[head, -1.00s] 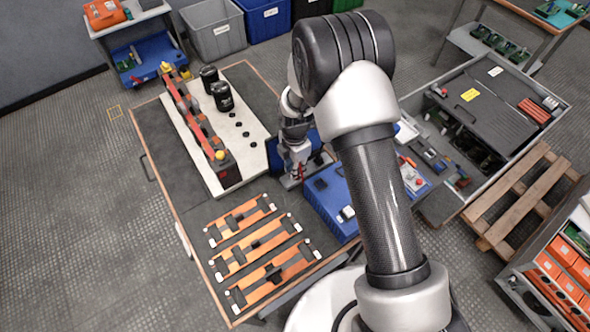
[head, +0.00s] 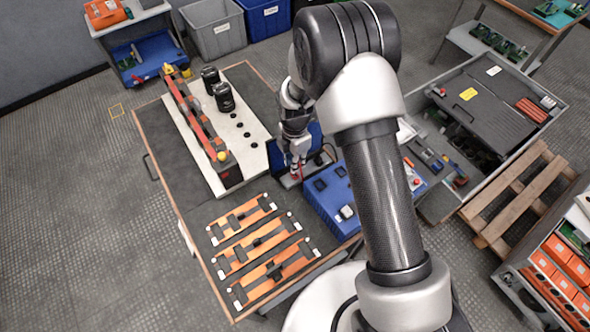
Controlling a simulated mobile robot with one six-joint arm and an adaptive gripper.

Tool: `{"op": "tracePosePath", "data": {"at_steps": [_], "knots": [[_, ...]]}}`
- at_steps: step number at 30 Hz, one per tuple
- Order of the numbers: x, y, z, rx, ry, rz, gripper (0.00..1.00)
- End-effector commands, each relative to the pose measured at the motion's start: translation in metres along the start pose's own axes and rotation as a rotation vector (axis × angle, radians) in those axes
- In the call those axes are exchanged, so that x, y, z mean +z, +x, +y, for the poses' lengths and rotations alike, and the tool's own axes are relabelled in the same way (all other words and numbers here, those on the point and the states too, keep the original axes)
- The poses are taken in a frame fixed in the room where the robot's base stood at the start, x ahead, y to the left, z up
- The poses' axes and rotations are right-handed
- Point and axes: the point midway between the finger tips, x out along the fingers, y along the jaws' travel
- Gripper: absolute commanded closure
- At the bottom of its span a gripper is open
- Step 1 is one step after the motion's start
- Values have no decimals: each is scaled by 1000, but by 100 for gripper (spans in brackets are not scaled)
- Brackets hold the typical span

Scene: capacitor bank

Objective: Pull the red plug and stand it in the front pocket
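My gripper (head: 297,170) points down in front of an upright dark blue panel (head: 315,135), just left of a blue box with dark pockets or sockets in its top (head: 320,210). A small red piece, likely the red plug (head: 295,177), shows at the fingertips. It is too small and too covered to tell whether the fingers hold it or only stand around it. Which opening is the front pocket cannot be made out.
A white board (head: 232,165) with a red-and-black bar (head: 192,115) and black cylinders (head: 224,97) lies left of my gripper. Orange strips with black blocks (head: 262,245) lie at the table's front. A grey bin (head: 480,110) and a wooden pallet (head: 520,200) stand right.

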Motion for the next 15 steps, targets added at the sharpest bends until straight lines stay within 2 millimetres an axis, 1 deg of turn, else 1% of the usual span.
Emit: {"op": "tracePosePath", "data": {"at_steps": [1, 6, 15], "knots": [[0, -4, 0, 0, 0, 0, 100], [0, -8, 0, -1, 0, 0, 100], [0, -8, 0, -1, 0, 0, 100]]}}
